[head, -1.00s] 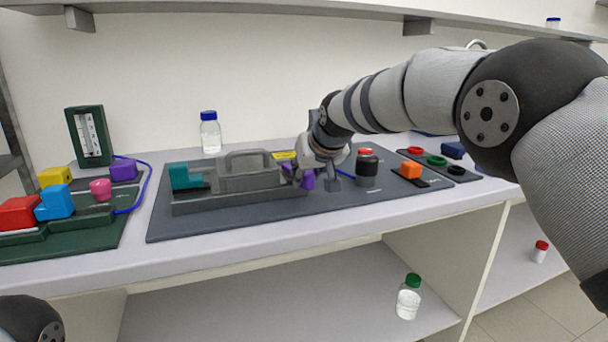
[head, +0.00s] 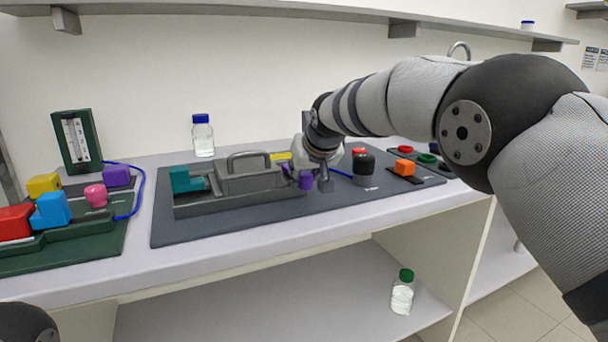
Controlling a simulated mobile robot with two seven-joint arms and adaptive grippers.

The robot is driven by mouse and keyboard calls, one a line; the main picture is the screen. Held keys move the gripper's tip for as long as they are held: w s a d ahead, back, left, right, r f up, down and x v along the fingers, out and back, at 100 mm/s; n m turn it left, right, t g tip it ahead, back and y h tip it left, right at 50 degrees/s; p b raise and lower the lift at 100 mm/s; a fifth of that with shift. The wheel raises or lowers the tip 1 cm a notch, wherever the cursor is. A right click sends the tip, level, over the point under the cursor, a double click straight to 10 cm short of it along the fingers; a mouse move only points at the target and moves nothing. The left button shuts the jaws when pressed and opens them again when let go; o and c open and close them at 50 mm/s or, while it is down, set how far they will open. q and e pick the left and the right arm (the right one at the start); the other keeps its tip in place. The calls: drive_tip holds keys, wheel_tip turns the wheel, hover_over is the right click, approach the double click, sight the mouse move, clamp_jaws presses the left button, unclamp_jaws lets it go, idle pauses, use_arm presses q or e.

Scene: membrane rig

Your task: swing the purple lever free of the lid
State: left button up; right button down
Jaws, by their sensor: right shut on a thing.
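My right gripper (head: 313,180) reaches in from the right and is shut on the purple lever, beside the lid's right end. It hides most of the lever and how the lever meets the lid. My left gripper is out of view.
A teal block (head: 186,180) sits at the box's left end. A blue-capped bottle (head: 203,136) stands behind. Coloured blocks crowd the left.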

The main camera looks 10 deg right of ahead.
drive_tip(key=c, duration=1.5)
unclamp_jaws()
drive_tip(key=shift+w+d+r, duration=0.15)
drive_tip(key=shift+d+r, duration=0.1)
drive_tip(key=shift+d, duration=0.1)
drive_tip(key=shift+o, duration=1.1)
drive_tip(key=shift+f, duration=0.2)
drive_tip(key=shift+a, duration=0.1)
drive_tip(key=shift+s+r, duration=0.25)
drive_tip(key=shift+r, duration=0.05)
drive_tip(key=v, duration=1.1)
